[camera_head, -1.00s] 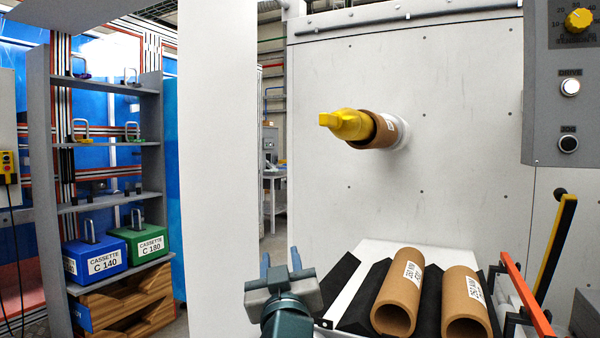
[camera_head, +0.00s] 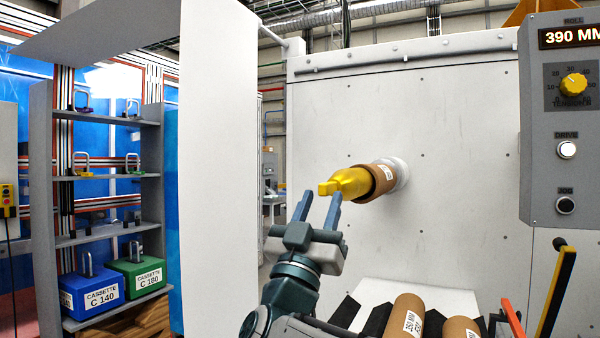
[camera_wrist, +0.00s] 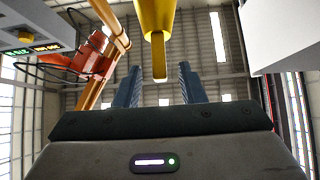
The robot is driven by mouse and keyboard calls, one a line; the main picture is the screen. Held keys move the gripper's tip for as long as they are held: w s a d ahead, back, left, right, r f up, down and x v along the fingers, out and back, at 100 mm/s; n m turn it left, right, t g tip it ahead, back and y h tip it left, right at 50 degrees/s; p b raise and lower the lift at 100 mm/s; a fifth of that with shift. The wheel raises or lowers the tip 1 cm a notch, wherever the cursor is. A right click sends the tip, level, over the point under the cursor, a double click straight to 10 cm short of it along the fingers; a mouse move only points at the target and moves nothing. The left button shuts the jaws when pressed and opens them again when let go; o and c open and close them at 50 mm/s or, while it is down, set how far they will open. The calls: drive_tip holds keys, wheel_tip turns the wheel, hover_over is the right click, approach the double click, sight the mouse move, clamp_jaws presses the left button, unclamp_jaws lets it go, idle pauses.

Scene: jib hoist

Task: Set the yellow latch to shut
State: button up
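The yellow latch (camera_head: 346,183) is a tapered yellow piece with a flat tab, sticking out of the end of a brown cardboard core (camera_head: 381,178) on the white wall panel. My gripper (camera_head: 320,204) is open and empty, pointing up, with its fingertips just below and left of the latch tab in the head view. In the wrist view the latch's flat tab (camera_wrist: 158,56) hangs ahead of the gap between my two fingers (camera_wrist: 158,86). I cannot tell whether they touch it.
Loose brown cores (camera_head: 402,318) lie in a rack at the lower right. A grey control box (camera_head: 565,120) with knob and buttons is on the right. A white panel (camera_head: 220,170) stands left of my gripper. A shelf with cassettes (camera_head: 92,296) is at the far left.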

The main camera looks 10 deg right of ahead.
sight(328, 182)
drive_tip(key=p+x, duration=0.1)
drive_tip(key=x, duration=0.5)
drive_tip(key=shift+w+d+r, duration=0.1)
drive_tip(key=shift+r, duration=0.05)
drive_tip(key=shift+c, duration=0.3)
